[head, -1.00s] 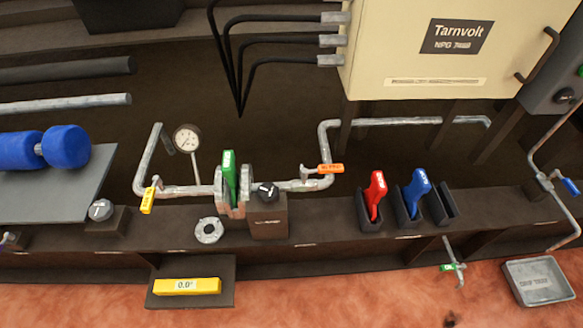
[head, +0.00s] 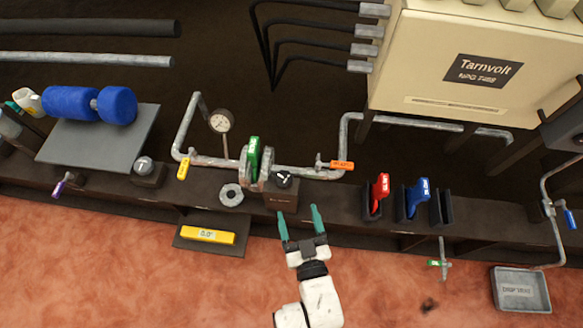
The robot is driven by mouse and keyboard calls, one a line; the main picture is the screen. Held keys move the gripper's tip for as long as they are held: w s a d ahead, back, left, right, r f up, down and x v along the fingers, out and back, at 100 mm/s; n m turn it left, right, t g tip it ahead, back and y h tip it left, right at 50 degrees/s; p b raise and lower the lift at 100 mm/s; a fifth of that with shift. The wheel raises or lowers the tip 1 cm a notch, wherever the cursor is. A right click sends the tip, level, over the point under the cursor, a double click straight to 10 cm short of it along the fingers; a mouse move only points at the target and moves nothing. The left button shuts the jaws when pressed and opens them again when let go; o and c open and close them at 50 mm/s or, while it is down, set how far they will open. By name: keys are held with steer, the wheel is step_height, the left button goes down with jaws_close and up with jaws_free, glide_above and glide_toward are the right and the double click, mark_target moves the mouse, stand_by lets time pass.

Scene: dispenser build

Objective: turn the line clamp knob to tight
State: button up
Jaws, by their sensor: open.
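A black knob (head: 283,179) with a small white mark sits on top of a dark box (head: 281,200) beside the pipe flanges. It looks like the line clamp knob, but the label on the box is too small to read. I cannot tell its setting. My gripper (head: 300,225) is open and empty, its two green fingers pointing up the picture. The fingertips are just below and right of the box, apart from the knob. A second, grey knob (head: 144,164) sits on another block at the left.
A green-handled plate (head: 254,155) stands between the flanges, left of the black knob. An orange-tagged valve (head: 341,165) is on the pipe to the right. Red (head: 380,188) and blue (head: 418,194) handles stand further right. The reddish floor in front is mostly clear.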

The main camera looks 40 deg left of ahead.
mark_target(286, 187)
steer(key=shift+y, duration=0.3)
steer(key=x, duration=0.7)
steer(key=b+x, duration=0.1)
steer(key=x, duration=0.3)
steer(key=shift+s+a+r, duration=0.35)
steer(key=shift+s+r, duration=0.05)
steer(key=c, duration=0.9)
steer(key=shift+c, duration=0.2)
